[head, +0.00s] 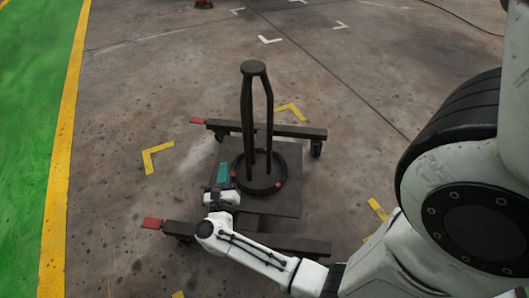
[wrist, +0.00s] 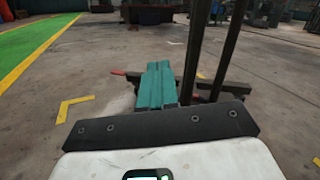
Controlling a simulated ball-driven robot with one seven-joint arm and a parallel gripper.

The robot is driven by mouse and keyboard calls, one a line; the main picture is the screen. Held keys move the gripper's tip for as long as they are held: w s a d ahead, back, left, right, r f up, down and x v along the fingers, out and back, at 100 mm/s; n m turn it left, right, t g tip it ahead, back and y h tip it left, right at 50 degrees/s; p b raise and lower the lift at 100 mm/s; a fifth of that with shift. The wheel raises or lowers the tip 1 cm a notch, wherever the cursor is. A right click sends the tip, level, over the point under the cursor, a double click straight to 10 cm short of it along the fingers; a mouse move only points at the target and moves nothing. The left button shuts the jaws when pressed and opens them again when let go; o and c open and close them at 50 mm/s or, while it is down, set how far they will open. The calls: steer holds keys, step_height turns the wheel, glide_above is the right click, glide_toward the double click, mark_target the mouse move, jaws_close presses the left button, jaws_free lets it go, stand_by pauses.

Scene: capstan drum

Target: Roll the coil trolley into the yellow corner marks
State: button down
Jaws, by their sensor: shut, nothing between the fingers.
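The coil trolley (head: 285,203) is a dark, low frame with two long beams, red end pieces, casters, a central plate and a tall dark upright loop. A black ring with red spots lies around the loop's foot. Yellow corner marks show to the left (head: 157,158), behind (head: 292,110) and to the right (head: 377,208); the trolley stands among them. My gripper (head: 223,172), with teal fingers, is shut and empty over the plate's left side, left of the upright. Whether it touches the ring, I cannot tell. In the wrist view, the fingers (wrist: 157,85) point toward the far beam.
White floor marks (head: 270,40) lie farther back. A green floor area (head: 35,70) with a yellow border stripe (head: 62,150) runs along the left. The concrete floor left and behind the trolley is mostly clear. Machinery (wrist: 265,12) stands far off in the wrist view.

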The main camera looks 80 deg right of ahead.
steer(key=s+d+f+m+g, duration=0.2)
steer(key=s+f+m+g, duration=0.2)
steer(key=s+m+g, duration=0.3)
steer(key=b, duration=0.3)
glide_toward(268, 144)
steer(key=d, duration=0.6)
steer(key=shift+s+d+r, duration=0.25)
steer(key=shift+s+d, duration=0.1)
steer(key=shift+d, duration=0.05)
